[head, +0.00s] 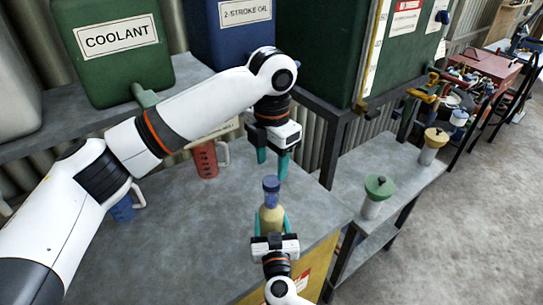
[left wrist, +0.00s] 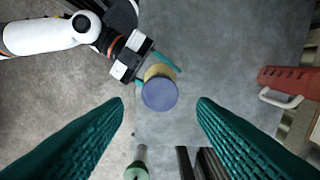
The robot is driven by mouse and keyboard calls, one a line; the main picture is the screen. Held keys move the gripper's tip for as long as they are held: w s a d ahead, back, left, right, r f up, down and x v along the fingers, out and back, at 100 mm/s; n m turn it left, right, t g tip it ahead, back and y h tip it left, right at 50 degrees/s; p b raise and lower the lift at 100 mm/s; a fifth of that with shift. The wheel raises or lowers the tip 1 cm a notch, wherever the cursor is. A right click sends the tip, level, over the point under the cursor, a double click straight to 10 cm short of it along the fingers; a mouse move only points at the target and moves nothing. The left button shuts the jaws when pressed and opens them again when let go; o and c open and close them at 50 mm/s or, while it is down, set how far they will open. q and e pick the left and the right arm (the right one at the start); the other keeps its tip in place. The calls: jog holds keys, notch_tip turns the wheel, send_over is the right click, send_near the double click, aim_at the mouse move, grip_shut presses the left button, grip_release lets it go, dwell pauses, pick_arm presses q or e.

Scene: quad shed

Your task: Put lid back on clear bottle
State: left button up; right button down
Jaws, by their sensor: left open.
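The bottle (head: 269,220) stands upright near the front right of the grey bench, with a pale yellow body and a blue top. The blue lid (head: 271,184) sits at its top; in the left wrist view the lid (left wrist: 159,95) is a round blue disc seen from above, hiding most of the bottle (left wrist: 158,71). I cannot tell how firmly it is seated. My right gripper (head: 271,224) has its teal fingers on both sides of the bottle body. My left gripper (head: 272,163) is open and empty, pointing down above the lid, which shows between its fingers in the wrist view.
A red measuring jug (head: 205,160) and a blue jug (head: 122,208) stand behind on the bench (head: 185,265). A green-topped container (head: 378,190) and a yellow-topped one (head: 433,143) stand on the lower bench at right. A shelf with a green coolant can (head: 115,65) is at the back.

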pick_arm(q)
jog(key=n, duration=0.5)
jog(key=shift+r, duration=0.25)
jog(key=n, duration=0.4)
jog(key=shift+r+n, duration=0.2)
jog(key=shift+n, duration=0.2)
jog(key=n, duration=0.4)
jog(key=shift+r+n, duration=0.2)
jog(key=shift+n, duration=0.2)
jog(key=n, duration=0.4)
jog(key=shift+r+n, duration=0.2)
jog(key=shift+n, duration=0.1)
jog(key=n, duration=0.4)
jog(key=shift+r+n, duration=0.15)
jog(key=shift+n, duration=0.15)
jog(key=n, duration=0.4)
jog(key=shift+r+n, duration=0.2)
jog(key=shift+n, duration=0.2)
jog(key=n, duration=0.4)
jog(key=shift+r+n, duration=0.2)
jog(key=shift+n, duration=0.1)
jog(key=n, duration=0.6)
jog(key=shift+r+n, duration=0.25)
jog(key=shift+n, duration=0.05)
jog(key=shift+f, duration=0.1)
